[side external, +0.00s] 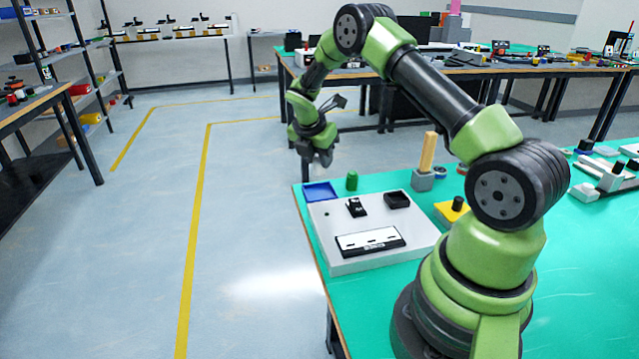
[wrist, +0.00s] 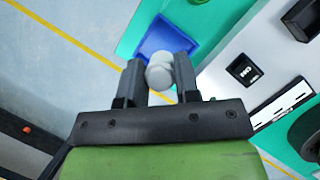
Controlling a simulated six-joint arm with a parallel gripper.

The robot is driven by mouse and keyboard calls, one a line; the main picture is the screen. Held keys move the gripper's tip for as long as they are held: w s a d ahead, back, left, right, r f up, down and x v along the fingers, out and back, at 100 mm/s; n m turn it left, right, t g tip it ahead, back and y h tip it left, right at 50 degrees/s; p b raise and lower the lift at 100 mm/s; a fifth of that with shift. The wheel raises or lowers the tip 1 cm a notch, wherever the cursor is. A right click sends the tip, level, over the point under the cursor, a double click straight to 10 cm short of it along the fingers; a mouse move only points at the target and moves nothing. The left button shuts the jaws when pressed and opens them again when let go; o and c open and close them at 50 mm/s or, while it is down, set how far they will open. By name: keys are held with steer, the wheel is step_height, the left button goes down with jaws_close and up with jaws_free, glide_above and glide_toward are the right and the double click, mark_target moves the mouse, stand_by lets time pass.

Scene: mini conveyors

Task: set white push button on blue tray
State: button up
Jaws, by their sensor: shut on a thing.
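The white push button (wrist: 159,75) sits between my gripper's two fingers (wrist: 160,84) in the wrist view, and the fingers are shut on it. The blue tray (wrist: 165,36) lies just beyond the button in that view, partly covered by it. In the side view the blue tray (side external: 320,192) is at the back left corner of the grey board. There my gripper (side external: 318,160) is above the table's far edge, over the tray's side.
The grey board (side external: 345,222) carries a black switch (side external: 356,207), a black open box (side external: 397,199) and a white panel (side external: 369,242). A grey block with a wooden post (side external: 427,155) and a yellow button box (side external: 451,212) are to the right.

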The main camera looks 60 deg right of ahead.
mark_target(318, 174)
steer(key=shift+f, duration=2.95)
steer(key=shift+f, duration=0.15)
steer(key=o, duration=1)
steer(key=shift+o, duration=0.2)
